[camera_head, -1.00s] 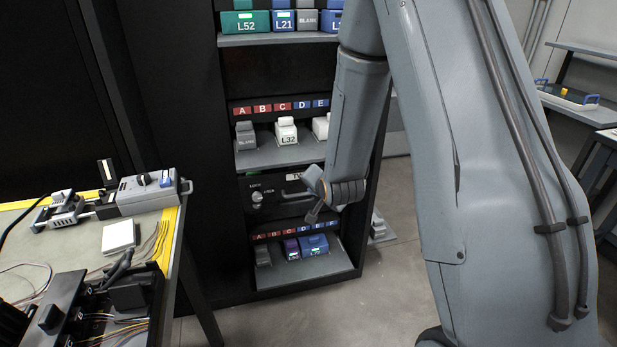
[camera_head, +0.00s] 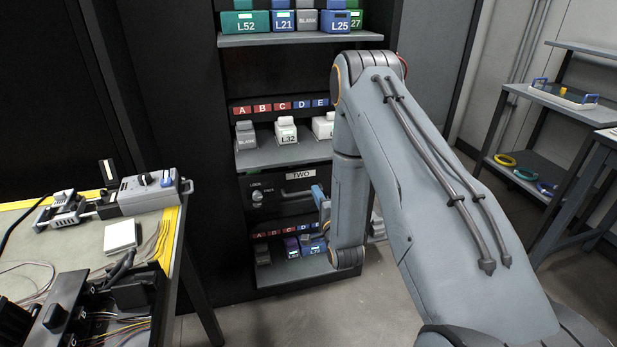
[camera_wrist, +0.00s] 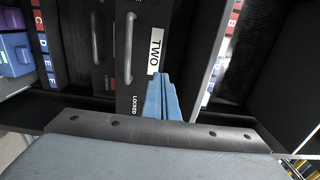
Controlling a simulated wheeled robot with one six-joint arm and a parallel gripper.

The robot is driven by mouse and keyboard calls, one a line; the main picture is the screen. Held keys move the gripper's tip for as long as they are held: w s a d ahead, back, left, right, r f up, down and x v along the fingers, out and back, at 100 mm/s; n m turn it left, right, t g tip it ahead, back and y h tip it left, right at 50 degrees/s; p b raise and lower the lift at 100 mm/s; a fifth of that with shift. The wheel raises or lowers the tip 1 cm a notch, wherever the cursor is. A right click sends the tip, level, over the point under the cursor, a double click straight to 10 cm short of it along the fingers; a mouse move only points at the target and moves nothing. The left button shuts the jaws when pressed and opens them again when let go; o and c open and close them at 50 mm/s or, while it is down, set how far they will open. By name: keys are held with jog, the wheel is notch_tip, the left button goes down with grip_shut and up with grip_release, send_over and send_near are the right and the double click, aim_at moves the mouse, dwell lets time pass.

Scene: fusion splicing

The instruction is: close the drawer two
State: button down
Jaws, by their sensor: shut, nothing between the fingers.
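Drawer two (camera_head: 272,202) is a black front with a white TWO label, a bar handle (camera_head: 298,194) and a lock knob (camera_head: 257,197), in the dark cabinet between two shelves. I cannot tell whether its front is flush. In the wrist view, the TWO label (camera_wrist: 155,50) and a handle (camera_wrist: 130,45) appear turned on their side, with LOCKED lettering. My gripper (camera_wrist: 164,78) has its blue fingers together, empty, with the tips at or just before the drawer front beside the label. Contact is unclear. In the head view my gripper (camera_head: 319,192) is partly hidden by my arm.
The shelf above (camera_head: 265,157) holds grey and white blocks; the lower shelf (camera_head: 285,275) holds coloured blocks under lettered tags. A workbench (camera_head: 75,240) with splicing equipment stands at left. A rack (camera_head: 540,180) stands at right. Floor between is clear.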

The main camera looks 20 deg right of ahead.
aim_at(306, 171)
jog(key=w, duration=1)
jog(key=shift+w, duration=0.35)
jog(key=w+b, duration=0.6)
jog(key=w, duration=0.5)
jog(key=shift+w+f+b, duration=0.1)
jog(key=shift+w+b, duration=0.2)
jog(key=shift+b, duration=0.05)
jog(key=shift+w, duration=0.25)
jog(key=shift+w+r, duration=0.1)
jog(key=shift+r, duration=0.25)
